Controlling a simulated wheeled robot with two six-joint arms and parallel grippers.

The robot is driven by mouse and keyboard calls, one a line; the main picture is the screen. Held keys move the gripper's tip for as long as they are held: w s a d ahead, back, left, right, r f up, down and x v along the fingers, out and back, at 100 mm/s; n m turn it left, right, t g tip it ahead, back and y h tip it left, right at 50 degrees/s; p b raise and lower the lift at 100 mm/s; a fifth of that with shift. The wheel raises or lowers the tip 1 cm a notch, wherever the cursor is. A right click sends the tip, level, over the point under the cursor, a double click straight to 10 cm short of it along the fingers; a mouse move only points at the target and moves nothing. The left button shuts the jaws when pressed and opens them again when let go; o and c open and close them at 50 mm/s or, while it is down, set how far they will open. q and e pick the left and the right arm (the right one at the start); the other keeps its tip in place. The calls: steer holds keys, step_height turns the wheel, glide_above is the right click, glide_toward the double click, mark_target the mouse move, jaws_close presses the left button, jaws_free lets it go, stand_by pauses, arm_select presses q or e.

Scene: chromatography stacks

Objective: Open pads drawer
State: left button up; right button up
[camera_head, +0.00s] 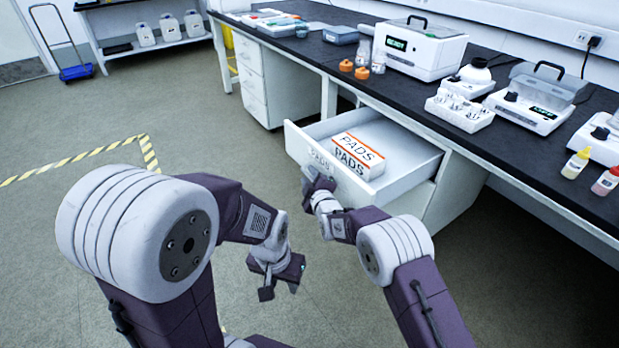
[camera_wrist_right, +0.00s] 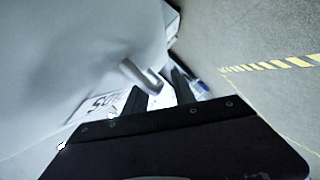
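The pads drawer (camera_head: 408,172) is pulled well out from under the bench, with a "PADS" label on its white front. White and orange PADS boxes (camera_head: 358,155) lie inside. My right gripper (camera_head: 312,185) is at the drawer front. In the right wrist view its two dark fingers (camera_wrist_right: 160,92) stand apart, with the light handle (camera_wrist_right: 140,76) between them. Gaps show beside the handle; firm contact is not visible. My left gripper (camera_head: 280,288) hangs empty over the floor, left of the drawer, with its fingers apart.
The dark bench top (camera_head: 430,130) carries a white READY device (camera_head: 420,50), orange-capped bottles and other instruments. Another drawer cabinet (camera_head: 252,85) stands farther left. Yellow-striped floor tape (camera_head: 85,158) marks the left. The floor between is clear.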

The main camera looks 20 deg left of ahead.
steer(key=shift+s+d, duration=0.1)
steer(key=shift+s+d+r+p, duration=0.15)
steer(key=shift+s+r+p, duration=0.05)
steer(key=shift+s+p, duration=0.15)
steer(key=v, duration=0.8)
steer(key=shift+d+f, duration=0.1)
steer(key=shift+f, duration=0.05)
